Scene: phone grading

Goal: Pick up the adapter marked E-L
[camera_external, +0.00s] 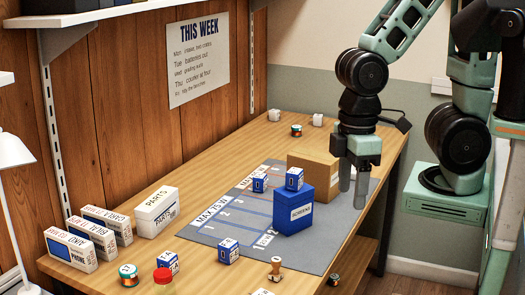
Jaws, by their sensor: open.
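I cannot make out an E-L mark on anything in view. Several small blue-and-white blocks could be adapters, but their labels are too small to read. One block (261,183) stands on the grey mat and another (294,178) sits at the blue box's top edge. A third (228,251) is at the mat's front left edge, and a fourth (168,262) is on the wood in front of the mat. My gripper (354,195) points down over the mat's right side, beside the cardboard box. It is open, and nothing shows between its fingers.
The grey mat (215,225) bears printed lines and numbers. A blue box (294,211) and a cardboard box (318,178) stand near my gripper. A white parts box (157,215) and phone boxes (70,250) are at left.

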